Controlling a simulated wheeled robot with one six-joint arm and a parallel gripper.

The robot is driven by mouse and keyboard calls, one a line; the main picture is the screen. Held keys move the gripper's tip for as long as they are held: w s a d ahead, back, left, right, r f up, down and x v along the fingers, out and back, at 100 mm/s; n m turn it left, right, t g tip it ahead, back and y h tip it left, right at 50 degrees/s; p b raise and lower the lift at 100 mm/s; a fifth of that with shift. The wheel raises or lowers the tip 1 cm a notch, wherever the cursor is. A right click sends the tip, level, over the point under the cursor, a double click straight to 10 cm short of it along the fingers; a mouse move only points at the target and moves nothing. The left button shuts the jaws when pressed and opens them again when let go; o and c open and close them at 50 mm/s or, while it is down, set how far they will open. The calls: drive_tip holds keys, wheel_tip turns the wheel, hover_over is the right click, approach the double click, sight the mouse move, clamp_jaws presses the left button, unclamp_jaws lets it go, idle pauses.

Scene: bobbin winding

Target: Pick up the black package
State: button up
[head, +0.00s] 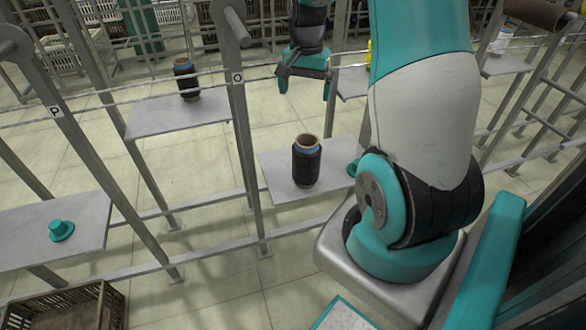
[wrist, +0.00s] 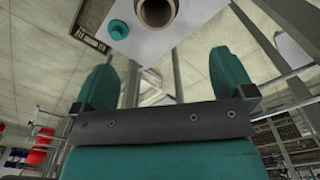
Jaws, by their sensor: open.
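A black package (head: 306,163), a dark yarn bobbin with a brown tube end and a blue band near its top, stands upright on the middle grey shelf (head: 275,178). A second black package (head: 187,82) stands on a shelf further back on the left. My gripper (head: 306,84) is open and empty, apart from the middle package and above and behind it. In the wrist view the open fingers (wrist: 166,72) frame empty space. A package's round tube end (wrist: 156,12) shows beyond them, cut by the top edge.
A teal cap-like piece (head: 353,168) lies on the middle shelf, partly hidden by my arm. Another teal piece (head: 61,230) sits on the left shelf (head: 95,235). Grey posts and rails stand between the shelves. A brown crate (head: 70,306) is on the floor at lower left.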

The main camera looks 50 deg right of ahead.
approach(306, 162)
drive_tip(key=w+d+f, duration=0.3)
drive_tip(key=d, duration=0.1)
wheel_tip(306, 162, down, 5)
drive_tip(key=shift+s+a+f, duration=0.1)
drive_tip(key=shift+f, duration=0.1)
drive_tip(key=c, duration=1)
drive_tip(key=shift+r, duration=0.1)
